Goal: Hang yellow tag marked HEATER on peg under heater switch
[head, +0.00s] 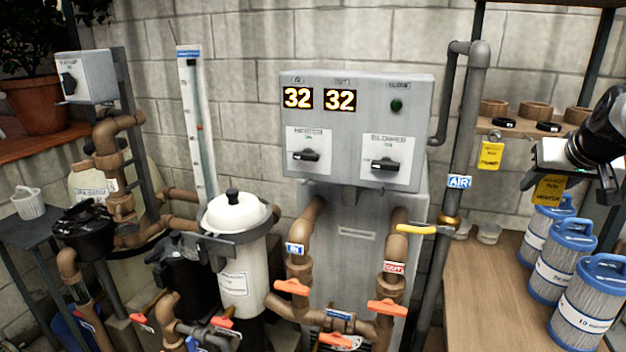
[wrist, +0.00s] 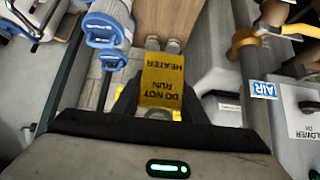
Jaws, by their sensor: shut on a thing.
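My gripper (head: 553,175) is at the right of the head view, in front of the shelf, shut on a yellow tag (head: 549,189). In the wrist view the tag (wrist: 162,83) sticks out past the dark fingers (wrist: 160,112) and reads "DO NOT RUN HEATER" upside down. The heater switch (head: 305,156) is a black knob on a white plate, left on the grey control box (head: 358,92). The gripper is well to the right of it. I cannot make out the peg under the switch.
Another yellow tag (head: 490,155) hangs below the shelf (head: 487,126). The blower switch (head: 387,164) is right of the heater switch. A grey vertical pipe (head: 465,140) stands between box and gripper. Blue-capped filter cartridges (head: 562,267) stand on the wooden bench (head: 480,290) below the gripper.

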